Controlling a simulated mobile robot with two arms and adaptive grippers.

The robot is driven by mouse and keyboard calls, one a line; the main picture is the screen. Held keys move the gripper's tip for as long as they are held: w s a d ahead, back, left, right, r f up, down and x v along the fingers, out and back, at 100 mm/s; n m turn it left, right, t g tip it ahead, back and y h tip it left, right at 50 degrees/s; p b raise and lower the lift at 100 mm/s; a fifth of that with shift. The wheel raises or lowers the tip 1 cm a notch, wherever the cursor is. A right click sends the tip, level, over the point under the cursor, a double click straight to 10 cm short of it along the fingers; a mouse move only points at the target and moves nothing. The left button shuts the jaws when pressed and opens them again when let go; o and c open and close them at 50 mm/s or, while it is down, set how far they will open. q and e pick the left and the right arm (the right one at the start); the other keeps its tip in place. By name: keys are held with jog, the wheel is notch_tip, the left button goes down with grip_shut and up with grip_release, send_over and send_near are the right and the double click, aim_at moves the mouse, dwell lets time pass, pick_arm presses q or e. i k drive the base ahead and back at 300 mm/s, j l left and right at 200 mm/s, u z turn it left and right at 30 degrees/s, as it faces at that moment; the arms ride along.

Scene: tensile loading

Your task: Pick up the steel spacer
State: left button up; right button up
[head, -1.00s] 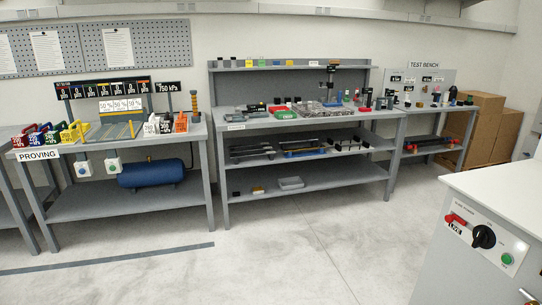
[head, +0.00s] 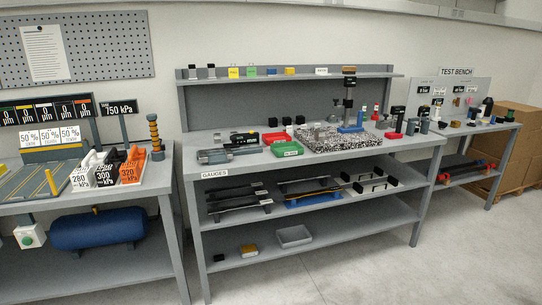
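I cannot make out the steel spacer for certain at this distance. Small parts stand on the gauges bench (head: 404,146) in the middle and on the test bench (head: 497,127) at the right, too small to tell apart. A grey metal device (head: 214,156) lies at the left of the gauges bench top. A stand with a blue base (head: 350,128) rises from a speckled plate (head: 318,139). Neither of my grippers is in view.
A red tray (head: 272,138) and a green tray (head: 287,149) sit on the gauges bench. The proving bench, with orange (head: 131,167) and white blocks and a blue tank (head: 98,230), stands left. Cardboard boxes (head: 520,150) stand right. The floor in front is clear at the right.

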aim_at(320, 134)
jog(key=i+j+z, duration=0.1)
jog(key=i+z, duration=0.2)
jog(key=i, duration=0.25)
jog(key=i+j+z, duration=0.3)
jog(key=i, duration=0.2)
